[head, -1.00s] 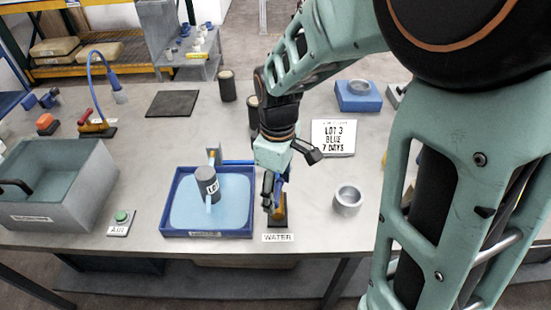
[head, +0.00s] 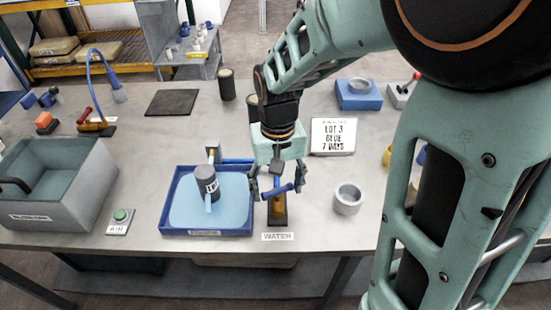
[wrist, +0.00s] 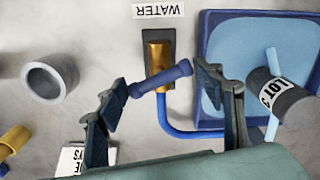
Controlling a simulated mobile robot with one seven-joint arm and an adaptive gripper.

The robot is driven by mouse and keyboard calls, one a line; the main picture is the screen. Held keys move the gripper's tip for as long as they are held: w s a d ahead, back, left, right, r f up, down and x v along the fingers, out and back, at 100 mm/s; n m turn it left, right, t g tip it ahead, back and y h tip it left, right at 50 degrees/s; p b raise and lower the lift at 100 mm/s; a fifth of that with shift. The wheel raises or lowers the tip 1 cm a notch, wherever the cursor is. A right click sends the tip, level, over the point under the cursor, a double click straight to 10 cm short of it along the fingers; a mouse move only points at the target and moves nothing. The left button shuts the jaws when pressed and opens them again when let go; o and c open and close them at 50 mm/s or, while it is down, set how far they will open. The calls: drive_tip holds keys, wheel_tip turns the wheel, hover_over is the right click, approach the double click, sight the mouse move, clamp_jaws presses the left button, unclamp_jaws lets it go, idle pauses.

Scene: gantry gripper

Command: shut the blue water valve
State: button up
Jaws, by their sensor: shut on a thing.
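The water valve is a brass body (head: 277,210) on a dark base behind the WATER label (head: 278,237). Its blue handle (head: 281,190) lies aslant across the top of the brass; it also shows in the wrist view (wrist: 160,79). My gripper (head: 277,184) points down over the valve, with one finger at each end of the handle, holding it lengthwise. In the wrist view my gripper (wrist: 158,90) has its left finger against the handle's left end; contact at the right end is hard to see. A blue pipe (wrist: 185,130) runs from the valve toward the blue tray.
The blue tray (head: 165,215) with water and a dark labelled cylinder (head: 207,185) stands close left. A grey ring (head: 348,198) stands close right. A lot sign (head: 333,135) lies behind.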

sight(277, 189)
drive_tip(key=m, duration=0.4)
drive_tip(key=shift+m, duration=0.3)
idle(0.5)
drive_tip(key=o, duration=0.9)
drive_tip(key=shift+c, duration=0.2)
wheel_tip(277, 189, up, 12)
drive_tip(key=shift+w, duration=0.1)
